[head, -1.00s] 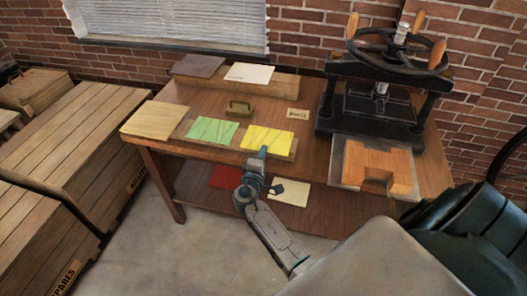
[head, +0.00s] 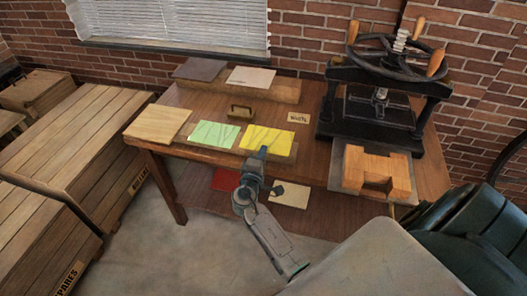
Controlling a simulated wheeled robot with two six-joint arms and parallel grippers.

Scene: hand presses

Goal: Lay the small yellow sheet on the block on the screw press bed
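The small yellow sheet (head: 271,137) lies near the front edge of the wooden table, to the right of a green sheet (head: 214,133). My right gripper (head: 262,153) is over the yellow sheet's front edge, seen from behind; its fingers are too small and covered to show whether they grip the sheet. The black screw press (head: 380,100) stands at the table's right end with its wheel on top. Its grey bed (head: 347,180) juts toward me and bears an orange-brown wooden block (head: 372,163) with a notch in front. The block's top looks bare. My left gripper is out of view.
A pale wooden board (head: 158,123) lies at the table's left end. A raised shelf at the back holds a dark sheet (head: 200,68) and a cream sheet (head: 250,77). A brass-coloured handled piece (head: 240,113) and a small label (head: 299,117) lie mid-table. Wooden crates (head: 75,145) stand left.

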